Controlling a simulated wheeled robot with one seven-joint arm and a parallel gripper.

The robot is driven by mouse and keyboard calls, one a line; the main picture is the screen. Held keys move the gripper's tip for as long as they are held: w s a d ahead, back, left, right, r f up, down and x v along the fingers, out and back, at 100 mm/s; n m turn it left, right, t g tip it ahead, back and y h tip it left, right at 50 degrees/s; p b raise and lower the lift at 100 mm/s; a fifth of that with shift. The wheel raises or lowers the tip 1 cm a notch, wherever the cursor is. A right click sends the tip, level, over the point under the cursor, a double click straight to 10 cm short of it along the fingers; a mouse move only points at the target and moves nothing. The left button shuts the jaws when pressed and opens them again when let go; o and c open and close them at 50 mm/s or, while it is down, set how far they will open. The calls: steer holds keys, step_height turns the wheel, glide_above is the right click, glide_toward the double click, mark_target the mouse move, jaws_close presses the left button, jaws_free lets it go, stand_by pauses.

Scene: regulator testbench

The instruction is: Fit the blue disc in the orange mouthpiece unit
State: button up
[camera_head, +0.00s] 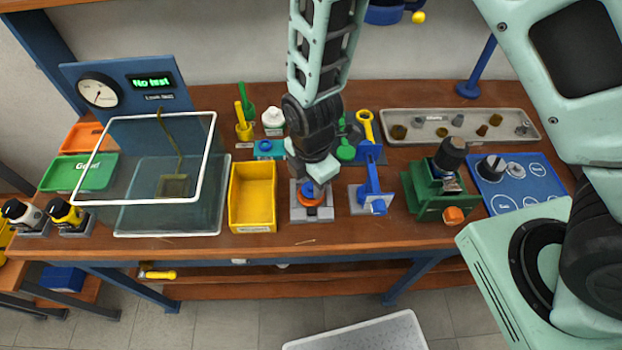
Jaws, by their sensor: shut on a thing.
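The orange mouthpiece unit (312,210) sits in a grey block near the table's front edge, in the middle of the head view. My gripper (312,183) points down right above it and is shut on the blue disc (308,189). The disc shows as a small blue patch between the fingers and the orange unit. My gripper hides part of the disc and of the unit's top. I cannot tell whether the disc touches the unit or is just above it.
A yellow bin (253,228) stands close on the left. A blue stand (371,190) is close on the right, then a green fixture (425,200) and a blue mat (492,203). A glass-walled tank (130,215) is farther left. A grey tray (400,140) lies behind.

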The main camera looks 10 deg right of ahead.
steer(key=shift+f, duration=0.4)
steer(key=o, duration=1.5)
steer(key=shift+r+p, duration=2.9)
steer(key=shift+r, duration=1.15)
